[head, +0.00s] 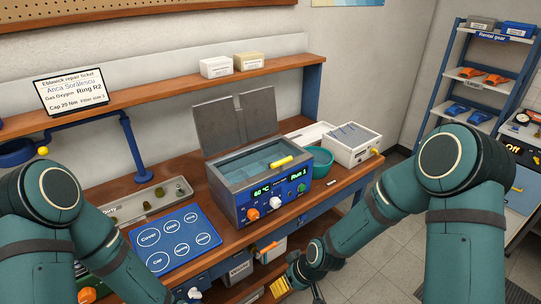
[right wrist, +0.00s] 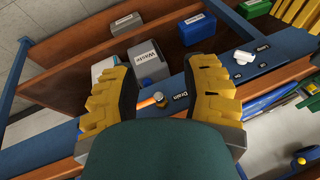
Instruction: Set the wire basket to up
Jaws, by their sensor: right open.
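The wire basket shows mainly as a yellow handle (head: 281,160) at the right rim of the open tank of the grey and blue cleaner (head: 262,190). The tank holds bluish liquid, and the basket's mesh is hard to make out. The cleaner's front panel reads 60 °C and Run 1. My right gripper (head: 290,283) is low in front of the bench, below and apart from the cleaner and the handle. My left gripper is not in view.
The cleaner's grey lid (head: 222,122) stands raised behind the tank. A teal bowl (head: 318,162) and a white box (head: 352,145) stand to its right. A blue mat (head: 174,238) lies to its left. A Waste bin (right wrist: 145,60) sits below the bench.

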